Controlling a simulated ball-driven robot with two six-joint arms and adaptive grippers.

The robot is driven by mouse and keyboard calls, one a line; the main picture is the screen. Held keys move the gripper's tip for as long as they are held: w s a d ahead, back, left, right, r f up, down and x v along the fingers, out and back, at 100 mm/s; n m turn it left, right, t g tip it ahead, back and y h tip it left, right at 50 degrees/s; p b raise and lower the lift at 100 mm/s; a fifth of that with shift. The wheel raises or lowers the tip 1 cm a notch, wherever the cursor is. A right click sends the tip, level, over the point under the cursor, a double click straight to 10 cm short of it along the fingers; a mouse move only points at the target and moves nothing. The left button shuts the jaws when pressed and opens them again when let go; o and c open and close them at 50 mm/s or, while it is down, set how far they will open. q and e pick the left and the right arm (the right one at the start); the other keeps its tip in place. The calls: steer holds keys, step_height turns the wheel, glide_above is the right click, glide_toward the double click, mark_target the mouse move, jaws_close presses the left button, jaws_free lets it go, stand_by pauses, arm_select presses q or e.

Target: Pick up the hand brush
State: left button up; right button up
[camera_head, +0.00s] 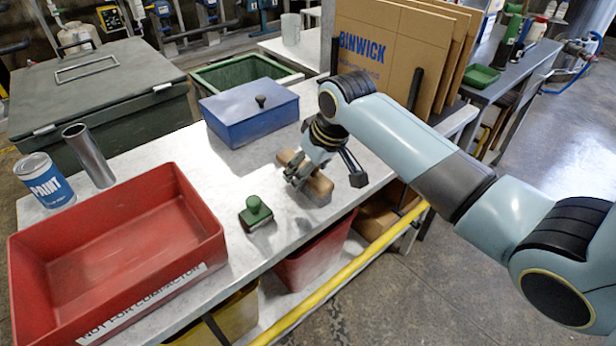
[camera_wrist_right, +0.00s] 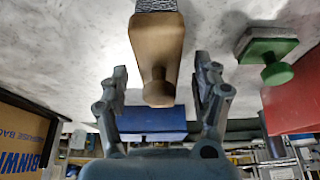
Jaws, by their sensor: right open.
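The hand brush (camera_head: 318,187) has a brown wooden body and lies on the grey-white worktop near its front edge. In the right wrist view, the brush (camera_wrist_right: 158,42) shows its narrow knobbed end toward me and grey bristles at the top edge. My right gripper (camera_head: 308,170) is over the brush and hides part of it. In the right wrist view, the right gripper (camera_wrist_right: 161,85) is open, one finger on each side of the knobbed end, with visible gaps. My left gripper is not in view.
A green knobbed block (camera_head: 256,213) stands left of the brush. A red tray (camera_head: 190,215) is further left, near a paint can (camera_head: 46,182) and a metal cylinder (camera_head: 90,157). A blue lidded box (camera_head: 250,115) is behind. Cardboard sheets (camera_head: 385,60) stand at the back right.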

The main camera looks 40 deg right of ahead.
steer(key=shift+w+f, duration=0.25)
steer(key=shift+f, duration=0.4)
steer(key=c, duration=1.3)
steer(key=shift+r, duration=0.1)
steer(key=shift+r, duration=0.55)
step_height(320, 180, up, 3)
steer(key=shift+f, duration=0.15)
steer(key=s+r, duration=0.2)
steer(key=s, duration=0.2)
steer(key=s+d+r, duration=0.1)
steer(key=s+r, duration=0.1)
steer(key=s, duration=0.1)
steer(key=s+d+r, duration=0.1)
steer(key=s+r, duration=0.2)
steer(key=s, duration=0.1)
steer(key=shift+s, duration=0.3)
